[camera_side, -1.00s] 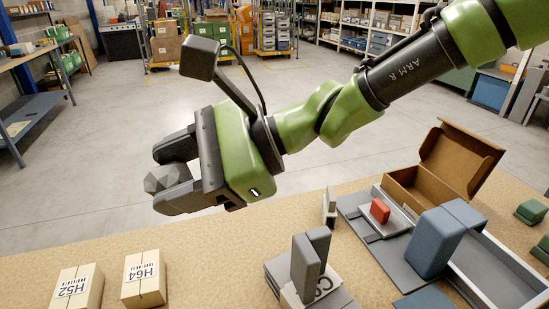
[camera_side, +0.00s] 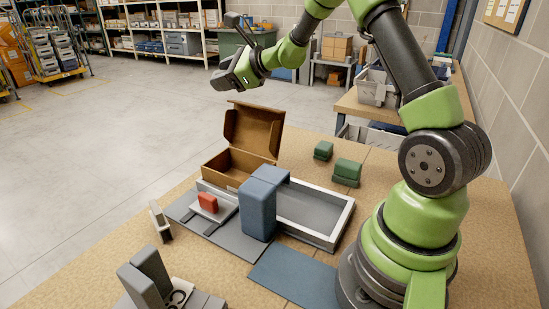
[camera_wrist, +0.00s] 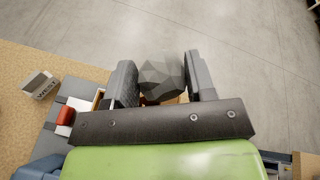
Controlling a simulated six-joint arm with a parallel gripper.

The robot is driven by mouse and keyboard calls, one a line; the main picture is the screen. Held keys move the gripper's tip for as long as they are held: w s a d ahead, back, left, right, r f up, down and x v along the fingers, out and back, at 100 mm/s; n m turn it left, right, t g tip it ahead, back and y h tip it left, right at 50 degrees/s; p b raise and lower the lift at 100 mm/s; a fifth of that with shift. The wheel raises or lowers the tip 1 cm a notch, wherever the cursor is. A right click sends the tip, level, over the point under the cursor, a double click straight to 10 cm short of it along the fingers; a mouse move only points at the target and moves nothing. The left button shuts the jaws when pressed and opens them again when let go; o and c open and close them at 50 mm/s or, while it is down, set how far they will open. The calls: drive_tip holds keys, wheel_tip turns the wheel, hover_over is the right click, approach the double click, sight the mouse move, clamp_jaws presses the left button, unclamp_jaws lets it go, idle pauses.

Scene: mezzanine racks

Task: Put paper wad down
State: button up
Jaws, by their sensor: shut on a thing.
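The grey, faceted paper wad (camera_wrist: 162,76) is between the two fingers of my gripper (camera_wrist: 161,84) in the wrist view. My gripper is shut on it. In the side view my gripper (camera_side: 219,80) is held high, above and beyond the open cardboard box (camera_side: 231,168). The wad is too small to make out clearly there. In the wrist view, brown edges that may be the box show beside and beneath the fingers, with bare floor beyond; most of that area is hidden by my gripper.
Dark upright blocks (camera_side: 146,271) stand at the front left.

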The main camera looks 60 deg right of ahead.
drive_tip(key=s+d+m+h, duration=0.35)
drive_tip(key=s+d, duration=0.35)
drive_tip(key=d, duration=0.5)
drive_tip(key=shift+h, duration=0.45)
wheel_tip(320, 180, down, 23)
drive_tip(key=shift+d+f, duration=0.1)
drive_tip(key=shift+d, duration=0.05)
drive_tip(key=shift+f, duration=0.1)
drive_tip(key=o, duration=0.7)
drive_tip(key=shift+c, duration=0.2)
drive_tip(key=shift+s+r, duration=0.15)
drive_tip(key=shift+r, duration=0.05)
drive_tip(key=v, duration=0.7)
drive_tip(key=shift+s+r, duration=0.1)
